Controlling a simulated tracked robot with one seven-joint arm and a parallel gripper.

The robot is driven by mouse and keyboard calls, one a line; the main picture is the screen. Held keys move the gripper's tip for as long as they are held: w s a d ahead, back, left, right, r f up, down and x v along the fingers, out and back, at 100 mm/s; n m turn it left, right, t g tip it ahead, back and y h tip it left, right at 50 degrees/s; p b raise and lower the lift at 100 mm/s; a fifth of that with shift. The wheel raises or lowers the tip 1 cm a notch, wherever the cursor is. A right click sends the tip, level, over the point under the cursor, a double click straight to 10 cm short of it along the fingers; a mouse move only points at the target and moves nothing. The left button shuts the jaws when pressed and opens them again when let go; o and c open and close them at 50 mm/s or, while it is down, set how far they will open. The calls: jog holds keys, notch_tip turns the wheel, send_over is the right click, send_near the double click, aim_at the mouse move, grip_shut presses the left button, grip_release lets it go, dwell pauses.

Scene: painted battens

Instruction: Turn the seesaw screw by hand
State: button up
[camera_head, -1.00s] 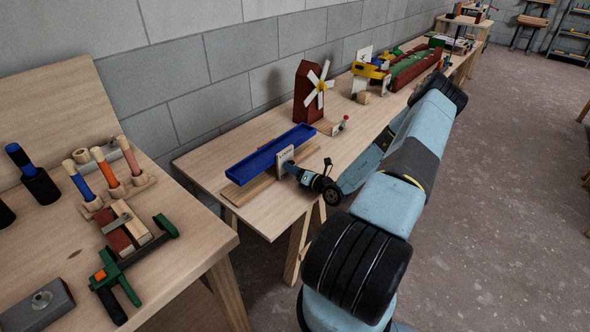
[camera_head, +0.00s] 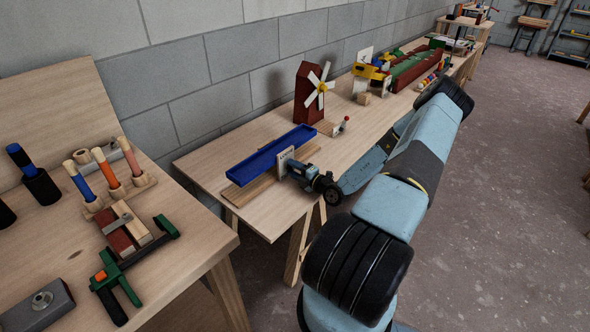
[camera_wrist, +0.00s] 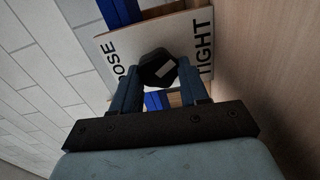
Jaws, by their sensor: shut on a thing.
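The seesaw (camera_head: 270,155) is a long blue trough on a wooden base at the near end of the wall bench. A white plate (camera_head: 284,160) stands at its side. My gripper (camera_wrist: 159,80) is shut on the knob, one blue finger on each side. In the head view my gripper (camera_head: 292,167) meets the plate; the knob is hidden there.
A red windmill (camera_head: 310,93) and a small wooden piece with a red-tipped peg (camera_head: 344,124) stand behind the seesaw. A nearer bench (camera_head: 185,235) at left holds pegs, blocks and a green clamp (camera_head: 118,277). Open floor lies to the right.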

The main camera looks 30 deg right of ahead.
jog(key=shift+d+m, duration=0.2)
jog(key=shift+m, duration=1.2)
jog(key=shift+s+f, duration=0.1)
jog(key=o, duration=0.8)
jog(key=shift+o, duration=1.3)
jog(key=shift+a, duration=0.1)
jog(key=v, duration=1.3)
jog(key=shift+s, duration=0.35)
